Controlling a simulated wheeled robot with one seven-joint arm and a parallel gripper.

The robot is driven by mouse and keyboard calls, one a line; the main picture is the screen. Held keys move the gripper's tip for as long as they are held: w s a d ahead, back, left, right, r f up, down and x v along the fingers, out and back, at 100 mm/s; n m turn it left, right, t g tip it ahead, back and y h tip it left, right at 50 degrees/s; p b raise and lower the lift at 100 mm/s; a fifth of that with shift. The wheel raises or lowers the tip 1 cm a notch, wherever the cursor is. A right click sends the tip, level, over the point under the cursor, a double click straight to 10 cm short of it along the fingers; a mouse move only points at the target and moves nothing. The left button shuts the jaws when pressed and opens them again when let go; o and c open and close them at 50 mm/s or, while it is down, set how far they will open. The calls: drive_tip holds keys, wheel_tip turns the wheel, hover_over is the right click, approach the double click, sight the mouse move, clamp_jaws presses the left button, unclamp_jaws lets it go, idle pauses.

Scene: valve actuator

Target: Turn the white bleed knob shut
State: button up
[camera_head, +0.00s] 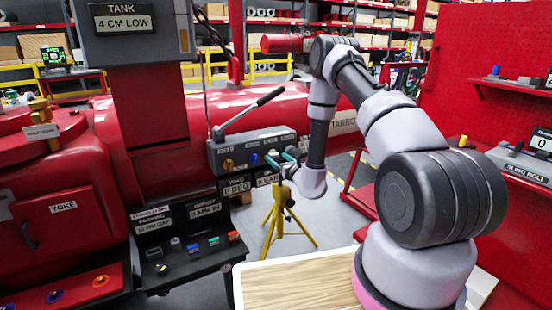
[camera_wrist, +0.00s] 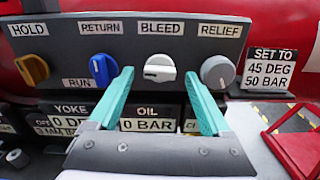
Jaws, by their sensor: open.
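The white bleed knob (camera_wrist: 160,68) sits on the dark valve panel (camera_wrist: 205,48) under its BLEED label, in the middle of the wrist view. Its grip bar lies roughly level. My gripper (camera_wrist: 158,76) is open, with one teal finger on each side at the knob's lower edge. I cannot tell whether either finger touches it. In the head view my gripper (camera_head: 281,157) is at the right part of the panel, and the bleed knob cannot be made out there.
A yellow HOLD knob (camera_wrist: 33,69) and blue RETURN knob (camera_wrist: 102,69) are left of the bleed knob. A grey RELIEF knob (camera_wrist: 217,72) is close by the right finger. Displays below read 0 DEG and 0 BAR. A sign (camera_wrist: 270,68) reads 45 DEG, 50 BAR.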

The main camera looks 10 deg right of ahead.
drive_tip(key=shift+x, duration=0.85)
clamp_jaws()
